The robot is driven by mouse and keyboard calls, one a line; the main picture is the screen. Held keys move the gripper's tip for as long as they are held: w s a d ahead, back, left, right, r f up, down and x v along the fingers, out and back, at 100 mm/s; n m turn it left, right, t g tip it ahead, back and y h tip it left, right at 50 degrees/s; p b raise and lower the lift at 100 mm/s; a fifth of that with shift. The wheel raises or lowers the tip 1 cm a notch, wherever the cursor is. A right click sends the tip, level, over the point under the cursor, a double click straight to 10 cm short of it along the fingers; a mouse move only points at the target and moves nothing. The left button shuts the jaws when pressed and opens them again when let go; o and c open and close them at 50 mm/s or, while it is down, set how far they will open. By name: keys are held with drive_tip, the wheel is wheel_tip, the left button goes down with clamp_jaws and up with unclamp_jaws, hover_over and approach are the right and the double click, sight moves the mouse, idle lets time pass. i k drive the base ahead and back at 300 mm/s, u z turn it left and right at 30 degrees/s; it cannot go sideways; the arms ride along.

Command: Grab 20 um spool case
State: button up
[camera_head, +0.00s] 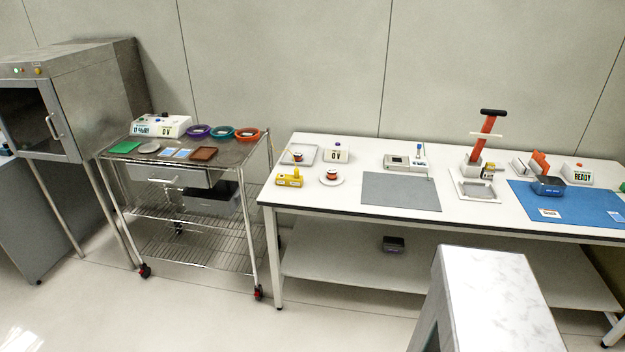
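No label reading 20 um can be made out, so I cannot tell which thing is the spool case. A small dark box with a blue label (547,186) sits on the blue mat at the right of the white table. A similar dark box (393,244) sits on the table's lower shelf. A small copper-coloured spool (332,174) stands on a white round dish at the table's left end. Another small reddish spool-like item (297,156) sits on a grey tray behind it. My gripper is not in view.
A wire cart (235,157) and steel cabinet (90,90) stand left. A marbled-top block (490,290) stands in front. Floor at front left is clear.

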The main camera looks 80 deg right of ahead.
sight(331, 173)
drive_tip(key=u, duration=0.85)
drive_tip(key=k, duration=2.25)
drive_tip(key=z, duration=0.9)
